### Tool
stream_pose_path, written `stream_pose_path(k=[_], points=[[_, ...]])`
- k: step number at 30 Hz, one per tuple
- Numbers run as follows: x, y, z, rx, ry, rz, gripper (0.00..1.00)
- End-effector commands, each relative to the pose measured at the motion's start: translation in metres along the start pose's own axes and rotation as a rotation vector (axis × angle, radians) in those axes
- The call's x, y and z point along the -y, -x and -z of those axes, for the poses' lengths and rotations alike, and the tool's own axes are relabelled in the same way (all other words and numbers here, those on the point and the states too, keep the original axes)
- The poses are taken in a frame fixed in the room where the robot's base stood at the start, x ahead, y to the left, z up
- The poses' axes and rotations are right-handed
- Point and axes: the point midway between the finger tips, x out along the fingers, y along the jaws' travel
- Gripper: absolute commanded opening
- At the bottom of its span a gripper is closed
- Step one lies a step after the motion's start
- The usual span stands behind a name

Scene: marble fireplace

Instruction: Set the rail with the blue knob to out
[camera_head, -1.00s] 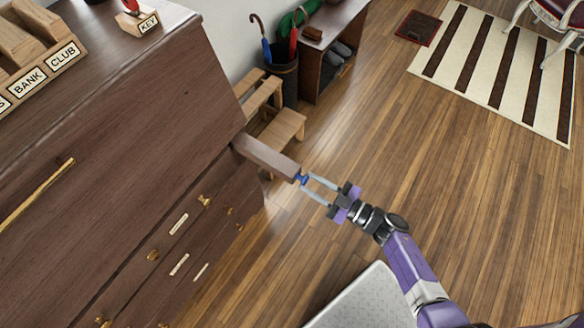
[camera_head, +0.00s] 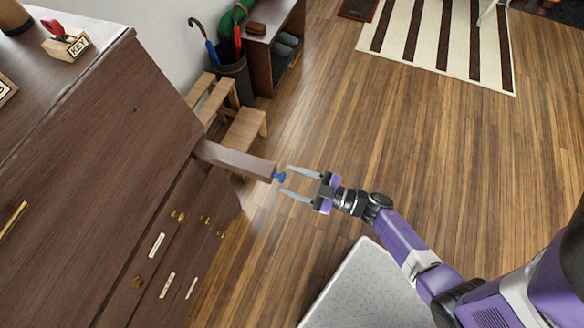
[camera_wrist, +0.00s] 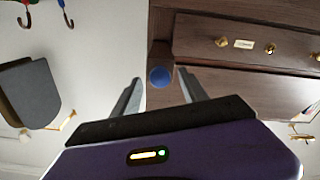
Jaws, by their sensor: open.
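The brown wooden rail (camera_head: 236,160) sticks out of the right side of the dark wooden desk (camera_head: 110,150). The blue knob (camera_head: 279,177) sits on its outer end. In the wrist view the blue knob (camera_wrist: 160,76) shows end-on, centred ahead of the two fingers, with the rail behind it. My gripper (camera_head: 290,182) is open and empty. Its fingertips are close to the knob, on either side of its line, with the knob at or just beyond the tips. I cannot tell whether either finger touches it.
The desk's drawers (camera_head: 158,245) with brass knobs lie below the rail. A wooden step stool (camera_head: 245,130) and an umbrella bin (camera_head: 236,80) stand behind it. A wooden shelf (camera_head: 270,50) holds shoes. The floor (camera_head: 400,130) to the right is clear up to a striped rug (camera_head: 440,50).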

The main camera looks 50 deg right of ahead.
Motion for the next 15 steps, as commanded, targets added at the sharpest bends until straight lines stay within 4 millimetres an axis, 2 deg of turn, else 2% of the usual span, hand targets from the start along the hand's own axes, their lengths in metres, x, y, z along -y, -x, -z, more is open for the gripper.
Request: stream_pose_path(k=[5,15], points=[[0.001,0.005,-0.001,0.001,0.0,0.001,0.51],[0.001,0.057,-0.002,0.002,0.0,0.002,0.51]])
